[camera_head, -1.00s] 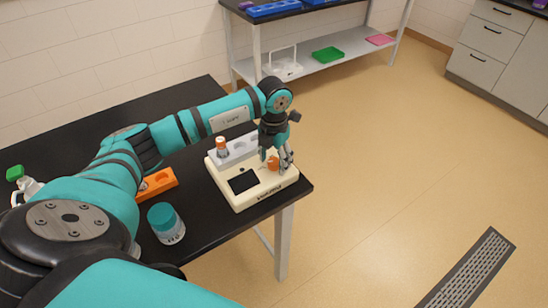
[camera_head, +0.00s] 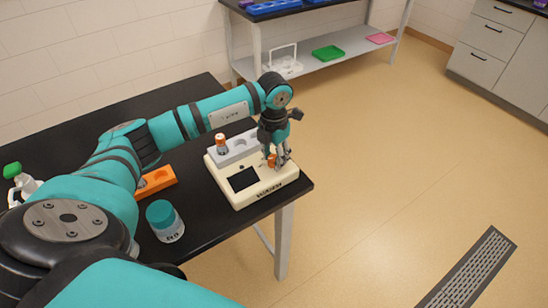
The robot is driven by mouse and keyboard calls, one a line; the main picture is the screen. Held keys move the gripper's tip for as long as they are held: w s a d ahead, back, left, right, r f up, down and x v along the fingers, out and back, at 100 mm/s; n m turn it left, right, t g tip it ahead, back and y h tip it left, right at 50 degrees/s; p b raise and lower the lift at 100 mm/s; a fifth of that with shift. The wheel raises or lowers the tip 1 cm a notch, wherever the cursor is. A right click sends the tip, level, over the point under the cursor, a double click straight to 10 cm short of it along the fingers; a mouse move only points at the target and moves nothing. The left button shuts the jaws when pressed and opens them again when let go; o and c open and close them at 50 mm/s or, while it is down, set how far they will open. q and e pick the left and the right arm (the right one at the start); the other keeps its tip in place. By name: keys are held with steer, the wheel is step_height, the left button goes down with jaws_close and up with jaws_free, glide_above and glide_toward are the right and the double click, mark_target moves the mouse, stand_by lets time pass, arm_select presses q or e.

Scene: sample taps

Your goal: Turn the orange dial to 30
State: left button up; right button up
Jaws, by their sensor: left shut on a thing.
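The orange dial (camera_head: 271,160) sits on the top of a cream device (camera_head: 258,197) near the table's right corner. My left gripper (camera_head: 277,161) points down at the dial and is shut on it, with its fingers covering part of it. The dial's markings and the setting cannot be read from here. A dark screen (camera_head: 242,180) lies to the left of the dial on the device. My right gripper is not in view.
A grey rack (camera_head: 236,150) with an orange-capped vial (camera_head: 220,143) stands behind the screen. A teal-lidded jar (camera_head: 165,222), an orange block (camera_head: 156,181) and a green-capped bottle (camera_head: 22,183) stand on the black table (camera_head: 206,232). Open floor lies to the right.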

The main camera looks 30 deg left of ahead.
arm_select(q)
steer(key=m+b, duration=0.3)
steer(key=m, duration=0.1)
steer(key=shift+f, duration=0.15)
steer(key=m+b, duration=0.3)
steer(key=m, duration=0.1)
steer(key=shift+m, duration=0.4)
steer(key=m+b, duration=0.2)
steer(key=m, duration=0.2)
steer(key=shift+m+b, duration=0.3)
steer(key=shift+b, duration=0.1)
steer(key=shift+m+b, duration=0.65)
steer(key=shift+m, duration=0.85)
steer(key=shift+r, duration=0.2)
steer(key=o, duration=1.2)
steer(key=shift+c, duration=0.2)
